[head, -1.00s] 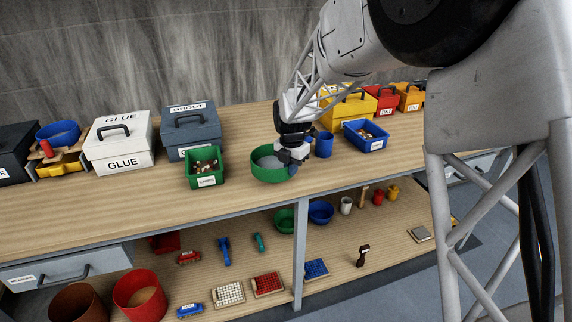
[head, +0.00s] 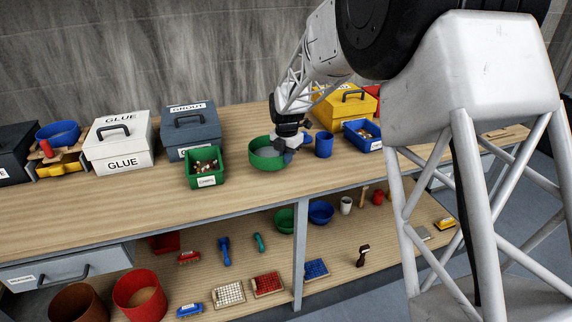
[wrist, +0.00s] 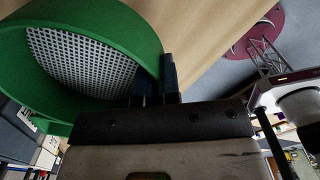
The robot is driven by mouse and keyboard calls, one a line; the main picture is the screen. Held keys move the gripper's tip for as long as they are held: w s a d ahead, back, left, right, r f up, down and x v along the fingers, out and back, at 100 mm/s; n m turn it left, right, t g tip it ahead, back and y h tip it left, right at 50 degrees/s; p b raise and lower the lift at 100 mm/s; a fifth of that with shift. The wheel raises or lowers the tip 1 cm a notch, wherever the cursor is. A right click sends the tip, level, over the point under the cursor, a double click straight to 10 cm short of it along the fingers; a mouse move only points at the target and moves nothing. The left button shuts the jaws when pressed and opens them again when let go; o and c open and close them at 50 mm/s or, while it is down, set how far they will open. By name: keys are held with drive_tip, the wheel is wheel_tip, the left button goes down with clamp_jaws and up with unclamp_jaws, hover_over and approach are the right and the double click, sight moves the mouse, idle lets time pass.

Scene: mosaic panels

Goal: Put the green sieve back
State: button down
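The green sieve (head: 262,159) is a round green ring with a grey perforated mesh. In the head view it is at the middle of the worktop, right of the green tray; I cannot tell whether it touches the wood. In the wrist view the sieve (wrist: 148,35) fills the upper left. My gripper (head: 288,148) is at the sieve's right side. In the wrist view the dark fingers of my gripper (wrist: 156,88) are closed on the sieve's wall. The far side of the grip is partly hidden.
A green tray of pieces (head: 207,180), white GLUE box (head: 122,160) and grey GROUT box (head: 190,135) stand left. A blue sieve (head: 57,133) sits at far left. A blue cup (head: 323,145) and blue tray (head: 362,147) stand close right. The front worktop is clear.

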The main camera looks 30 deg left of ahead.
drive_tip(key=shift+w+a, duration=0.35)
drive_tip(key=shift+w, duration=0.05)
drive_tip(key=shift+f, duration=1.8)
drive_tip(key=shift+f, duration=0.1)
drive_tip(key=c, duration=1.3)
unclamp_jaws()
drive_tip(key=shift+c, duration=0.2)
wheel_tip(320, 180, up, 12)
